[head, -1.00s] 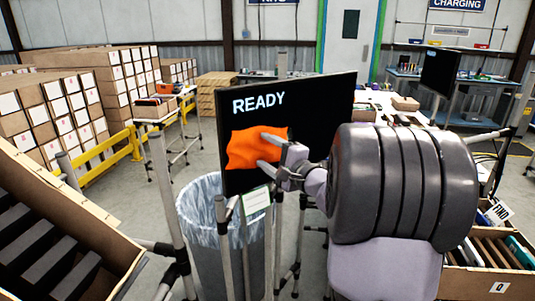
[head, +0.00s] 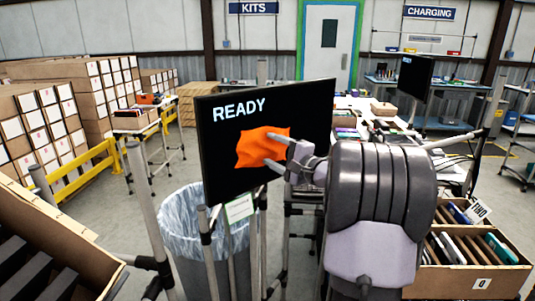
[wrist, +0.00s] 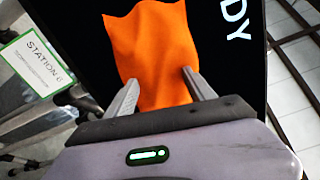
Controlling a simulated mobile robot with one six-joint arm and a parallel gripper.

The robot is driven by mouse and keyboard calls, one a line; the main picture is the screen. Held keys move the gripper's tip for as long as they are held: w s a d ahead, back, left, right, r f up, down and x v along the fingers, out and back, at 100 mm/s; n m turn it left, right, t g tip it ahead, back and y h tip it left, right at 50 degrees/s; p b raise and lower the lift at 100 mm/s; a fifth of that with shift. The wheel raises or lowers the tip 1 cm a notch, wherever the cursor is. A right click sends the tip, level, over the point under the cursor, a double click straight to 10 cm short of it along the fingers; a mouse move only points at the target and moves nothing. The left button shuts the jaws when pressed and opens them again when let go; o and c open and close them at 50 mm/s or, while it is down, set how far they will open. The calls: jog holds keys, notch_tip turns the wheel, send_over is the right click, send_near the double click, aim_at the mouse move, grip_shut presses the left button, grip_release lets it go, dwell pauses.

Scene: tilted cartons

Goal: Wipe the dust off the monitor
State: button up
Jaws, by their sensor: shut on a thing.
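The monitor (head: 222,160) stands in the middle of the head view with a dark screen that reads "READY". I cannot make out dust on it. An orange cloth (head: 258,146) lies spread against the middle of the screen, below the word. My gripper (head: 270,163) is shut on the cloth in front of the screen. In the wrist view the cloth (wrist: 150,50) spreads out beyond the two fingers (wrist: 162,92) and hides part of the screen; the letters "DY" show sideways at the right.
A lined bin (head: 180,215) stands below the monitor at the left. Open cartons stand at the lower left (head: 60,230) and lower right (head: 450,278). A "STATION 6" card (wrist: 38,62) hangs by the monitor. A second monitor (head: 415,78) is at the back right.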

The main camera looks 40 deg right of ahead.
aim_at(257, 153)
jog(key=shift+s+d+f, duration=0.1)
jog(key=shift+s+d, duration=0.05)
jog(key=shift+d, duration=1.4)
jog(key=shift+a+b, duration=0.15)
jog(key=shift+b, duration=0.4)
jog(key=a+b, duration=0.2)
jog(key=a, duration=0.1)
jog(key=a+b, duration=0.1)
jog(key=shift+w+a, duration=0.25)
jog(key=a, duration=0.3)
jog(key=shift+w+b, duration=0.1)
jog(key=shift+b, duration=0.2)
jog(key=shift+w+a, duration=0.1)
jog(key=shift+a, duration=2.1)
jog(key=s, duration=0.6)
jog(key=shift+a, duration=0.1)
